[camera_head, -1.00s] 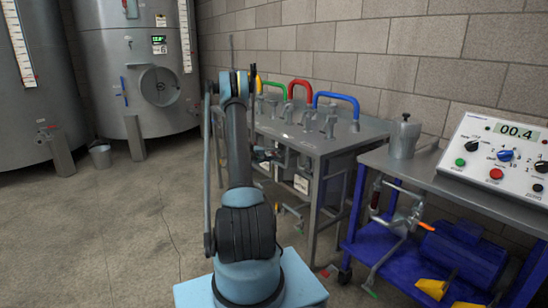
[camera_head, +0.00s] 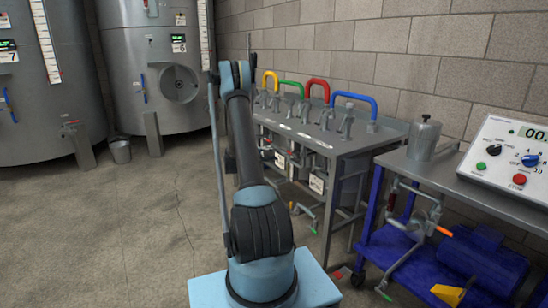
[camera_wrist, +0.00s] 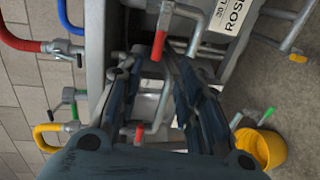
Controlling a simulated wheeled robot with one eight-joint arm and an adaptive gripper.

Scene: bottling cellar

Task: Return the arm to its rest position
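My arm stands in the middle of the head view, folded up with its elbow high, in front of the metal bench (camera_head: 345,148). My gripper is not clearly visible there, being behind or beside the arm. In the wrist view my gripper (camera_wrist: 155,66) has its two dark fingers apart, with a gap between them and nothing held. A red-handled valve (camera_wrist: 159,44) and pipework show beyond the fingertips; I cannot tell how far off they are.
Coloured hoses, including a blue one (camera_head: 358,98), rise from the bench. A blue cart (camera_head: 385,252) with a control box (camera_head: 510,160) stands at right. Tanks (camera_head: 160,70) and a grey bucket (camera_head: 121,151) are at left. A yellow bucket (camera_wrist: 262,148) shows in the wrist view.

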